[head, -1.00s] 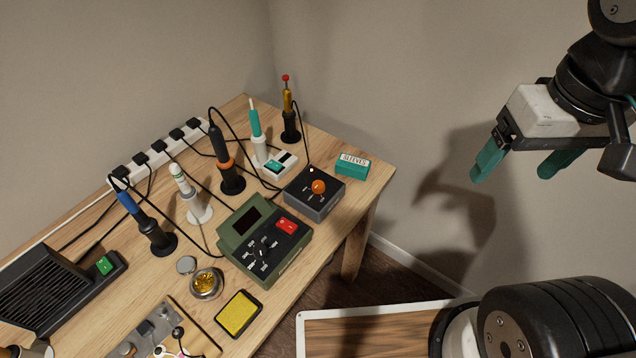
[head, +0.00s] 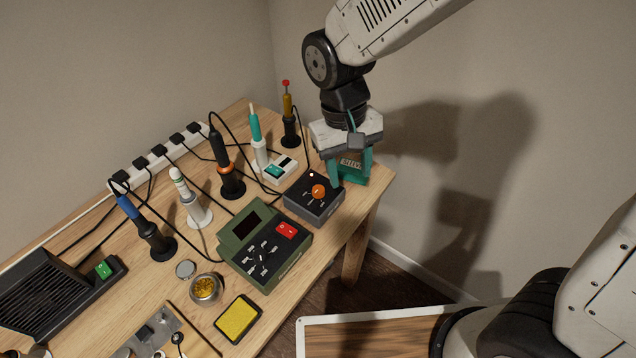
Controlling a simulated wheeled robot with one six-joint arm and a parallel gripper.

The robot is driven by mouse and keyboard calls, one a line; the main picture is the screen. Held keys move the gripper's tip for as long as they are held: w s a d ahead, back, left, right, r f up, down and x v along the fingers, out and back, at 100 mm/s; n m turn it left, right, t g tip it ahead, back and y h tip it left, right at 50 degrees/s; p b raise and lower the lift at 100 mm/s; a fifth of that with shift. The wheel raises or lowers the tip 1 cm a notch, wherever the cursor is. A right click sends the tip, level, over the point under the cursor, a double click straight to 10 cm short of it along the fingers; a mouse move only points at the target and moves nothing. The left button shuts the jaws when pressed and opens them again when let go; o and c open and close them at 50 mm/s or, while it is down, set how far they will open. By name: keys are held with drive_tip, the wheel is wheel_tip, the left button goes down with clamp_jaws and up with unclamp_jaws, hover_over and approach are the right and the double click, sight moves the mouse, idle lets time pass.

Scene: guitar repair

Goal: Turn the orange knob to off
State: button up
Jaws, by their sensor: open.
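The orange knob (head: 318,191) sits on top of a small dark grey control box (head: 310,212) near the right end of the workbench. Dial marks show around it, but they are too small to read. My gripper (head: 350,180) points down just behind and to the right of the knob, with its teal fingers apart. The fingers appear on either side of the teal sleeves box (head: 352,165) in the picture; whether they touch it I cannot tell. The knob is in full view.
A green station (head: 265,245) with a red switch (head: 287,230) stands left of the grey box. Several soldering irons in stands line the back, including a black and orange one (head: 231,187). Cables run to a white power strip (head: 160,157). A yellow sponge (head: 237,318) lies in front.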

hover_over(318, 189)
drive_tip(key=s, duration=0.3)
wheel_tip(318, 189, down, 4)
drive_tip(key=w, duration=0.1)
drive_tip(key=w+m+t, duration=0.1)
drive_tip(key=shift+w+a+r+m+y, duration=0.25)
drive_tip(key=shift+w+a+m+y, duration=0.05)
drive_tip(key=shift+w+m+y, duration=0.1)
drive_tip(key=shift+w+t, duration=0.1)
drive_tip(key=shift+t, duration=0.2)
drive_tip(key=f, duration=0.7)
drive_tip(key=shift+d+f, duration=0.25)
drive_tip(key=shift+f, duration=0.1)
drive_tip(key=c, duration=1)
